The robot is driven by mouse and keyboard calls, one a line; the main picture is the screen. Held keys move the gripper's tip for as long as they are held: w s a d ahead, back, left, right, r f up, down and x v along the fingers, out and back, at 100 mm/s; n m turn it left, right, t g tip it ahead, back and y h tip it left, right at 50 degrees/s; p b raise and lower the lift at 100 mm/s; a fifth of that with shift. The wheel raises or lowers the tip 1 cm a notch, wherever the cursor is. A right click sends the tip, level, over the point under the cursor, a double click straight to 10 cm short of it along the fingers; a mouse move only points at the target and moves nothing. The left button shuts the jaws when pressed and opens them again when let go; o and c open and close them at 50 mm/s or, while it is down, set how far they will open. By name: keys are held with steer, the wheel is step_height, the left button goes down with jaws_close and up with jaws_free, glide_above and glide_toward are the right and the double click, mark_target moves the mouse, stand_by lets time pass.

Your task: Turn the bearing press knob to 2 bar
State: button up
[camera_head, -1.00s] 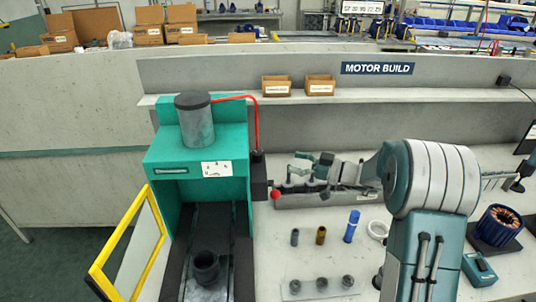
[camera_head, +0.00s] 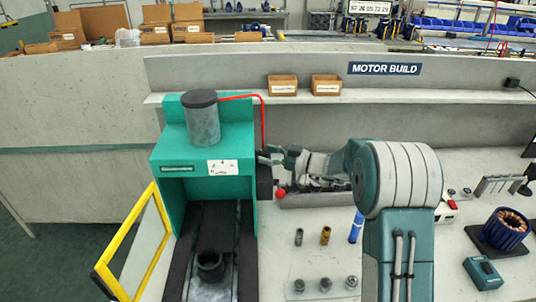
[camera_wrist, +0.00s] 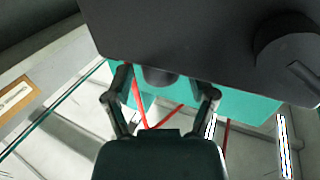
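The teal bearing press (camera_head: 224,185) stands left of centre in the head view, with a grey cylinder on top. A dark unit (camera_head: 265,188) is on its right side. My gripper (camera_head: 266,156) has its fingertips beside this side, near the red hose's lower end. In the wrist view my gripper (camera_wrist: 168,84) is open, its two fingers spread around a short dark round knob (camera_wrist: 160,76). The knob sits at the lower edge of a large dark body (camera_wrist: 190,35). I cannot tell whether the fingers touch it. A larger round dial (camera_wrist: 297,50) with a slot shows at right. No pressure reading is legible.
The red hose (camera_head: 263,118) runs from the press top down by my fingers. A yellow-framed guard (camera_head: 133,243) stands open at left. Small cylindrical parts (camera_head: 326,235) stand on the bench. A shelf (camera_head: 400,97) runs behind.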

jaws_close()
steer(key=shift+s+r+m+t+h, duration=0.15)
steer(key=shift+m+t+h, duration=0.25)
steer(key=shift+m+t, duration=0.3)
steer(key=shift+m+t+h, duration=0.8)
steer(key=shift+t, duration=0.5)
steer(key=o, duration=0.5)
jaws_free()
steer(key=shift+a, duration=0.1)
steer(key=v, duration=1.2)
